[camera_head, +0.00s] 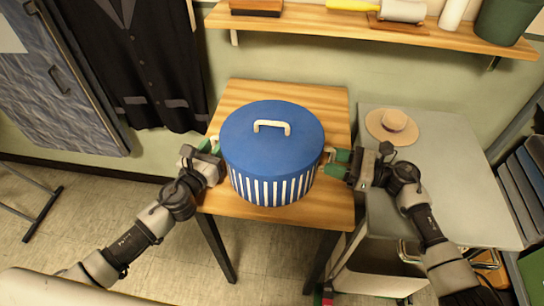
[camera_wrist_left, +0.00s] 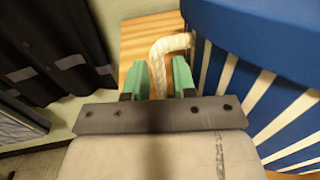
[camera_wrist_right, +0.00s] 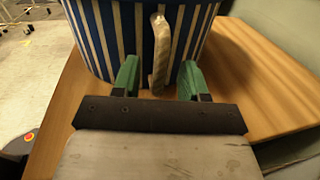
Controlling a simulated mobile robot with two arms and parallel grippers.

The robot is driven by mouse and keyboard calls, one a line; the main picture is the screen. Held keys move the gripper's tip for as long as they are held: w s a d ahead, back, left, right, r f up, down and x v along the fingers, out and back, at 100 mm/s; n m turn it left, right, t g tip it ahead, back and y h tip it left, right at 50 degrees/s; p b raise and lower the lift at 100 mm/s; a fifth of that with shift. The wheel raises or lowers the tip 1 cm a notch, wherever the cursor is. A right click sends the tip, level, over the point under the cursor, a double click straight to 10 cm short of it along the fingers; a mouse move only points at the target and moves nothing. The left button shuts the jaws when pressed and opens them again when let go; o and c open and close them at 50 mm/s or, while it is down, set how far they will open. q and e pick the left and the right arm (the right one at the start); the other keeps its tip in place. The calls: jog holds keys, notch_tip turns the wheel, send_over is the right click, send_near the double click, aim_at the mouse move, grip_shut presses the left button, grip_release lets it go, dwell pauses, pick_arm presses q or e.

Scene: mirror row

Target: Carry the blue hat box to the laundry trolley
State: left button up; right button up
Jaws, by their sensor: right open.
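The blue hat box (camera_head: 272,150), round with white stripes and a lid with a cream handle on top, stands on a wooden table (camera_head: 235,98). I cannot make out a laundry trolley.
A grey table (camera_head: 440,190) with a straw hat (camera_head: 392,125) stands close on the right. A wooden shelf (camera_head: 330,22) with several objects runs along the wall behind. Dark clothing (camera_head: 140,70) hangs at the left. Floor shows at the left front.

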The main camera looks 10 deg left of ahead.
pick_arm(q)
jog(key=shift+w+d, duration=0.15)
jog(key=shift+w, duration=0.4)
pick_arm(e)
jog(key=shift+w+a, duration=0.1)
jog(key=shift+a, duration=0.5)
pick_arm(q)
grip_shut()
pick_arm(e)
jog(key=c, duration=0.6)
grip_shut()
pick_arm(q)
jog(key=shift+r, duration=0.1)
pick_arm(e)
jog(key=shift+r, duration=0.1)
